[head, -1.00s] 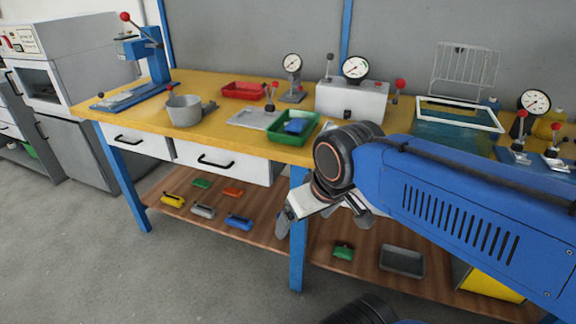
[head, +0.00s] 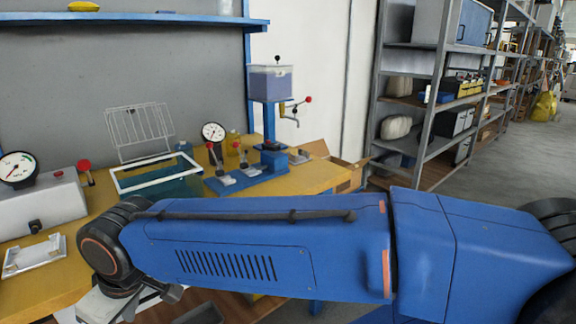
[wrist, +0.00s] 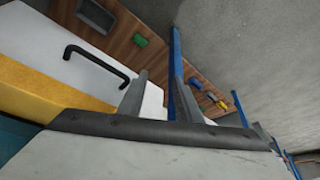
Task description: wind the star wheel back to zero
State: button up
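No star wheel shows clearly enough to name. A blue bench press (head: 270,120) with a grey-purple box on top stands at the table's right end in the head view. Thin rods (head: 290,113) with a red ball stick out from its right side; I cannot tell whether they belong to a star wheel, and no zero mark is readable. My gripper (wrist: 160,65) is open and empty in the wrist view, its two fingers apart, pointing past the table's front edge. In the head view it is partly cut off at the bottom left, well left of the press.
The yellow table (head: 310,178) holds a white-framed tray (head: 158,173), a wire rack (head: 140,132), dial gauges (head: 213,132) and small lever clamps (head: 218,180). A grey shelf rack (head: 440,100) stands behind, with open floor at far right.

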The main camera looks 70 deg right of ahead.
aim_at(274, 146)
jog(key=z, duration=1.8)
jog(key=k, duration=0.5)
jog(key=i, duration=0.5)
